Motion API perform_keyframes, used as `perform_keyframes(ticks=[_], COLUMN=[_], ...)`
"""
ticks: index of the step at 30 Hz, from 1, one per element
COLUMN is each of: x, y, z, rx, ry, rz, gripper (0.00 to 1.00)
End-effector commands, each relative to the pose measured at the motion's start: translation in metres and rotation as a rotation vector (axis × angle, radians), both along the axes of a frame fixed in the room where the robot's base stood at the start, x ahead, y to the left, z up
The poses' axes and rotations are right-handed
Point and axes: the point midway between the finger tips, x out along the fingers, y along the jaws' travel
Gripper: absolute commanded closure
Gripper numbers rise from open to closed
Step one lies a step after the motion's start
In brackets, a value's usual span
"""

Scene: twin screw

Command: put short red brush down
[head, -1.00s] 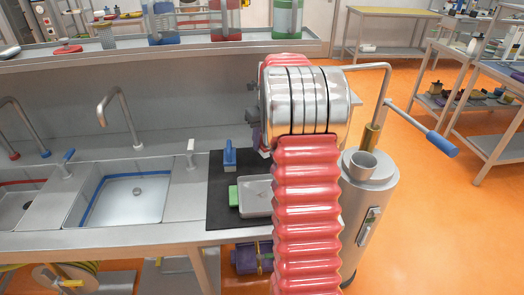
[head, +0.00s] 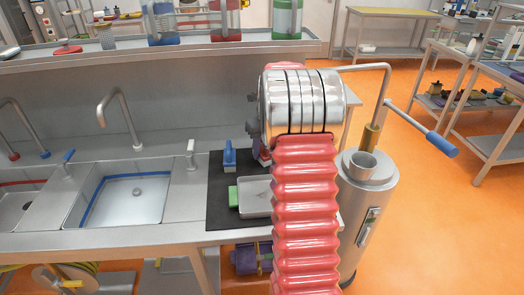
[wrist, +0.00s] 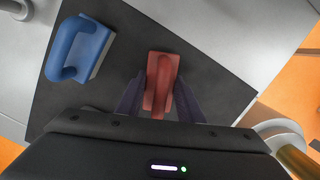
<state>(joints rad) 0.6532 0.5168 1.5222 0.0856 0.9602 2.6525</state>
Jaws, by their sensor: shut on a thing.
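The short red brush (wrist: 162,68) is between the two dark fingers of my gripper (wrist: 160,88) in the wrist view. My gripper is shut on it. The brush is over the black mat (wrist: 225,95); I cannot tell whether it touches the mat. In the head view the mat (head: 221,212) lies on the counter right of the sinks, and my arm hides most of the gripper. A bit of red shows beside the arm there.
A blue brush (head: 230,158) stands on the mat, left of the red brush in the wrist view (wrist: 84,50). A grey tray (head: 257,198) and a green block (head: 233,196) lie nearer the counter's front edge. A metal cylinder (head: 365,220) stands at the counter's right.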

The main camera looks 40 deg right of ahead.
Motion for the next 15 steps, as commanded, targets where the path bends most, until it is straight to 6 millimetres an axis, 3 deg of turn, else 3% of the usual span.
perform_keyframes(ticks=[1,2,9,15], x=[0.0,-0.0001,0.0001,0.0002], y=[0.0002,0.0003,0.0004,0.0005], z=[-0.0014,-0.0015,-0.0013,-0.0012], rx=[0.0,0.001,0.0,0.0], ry=[0.001,0.001,0.001,0.0], rz=[0.0,0.0,0.0,0.001], gripper=[1.0,0.65,0.48,0.48])
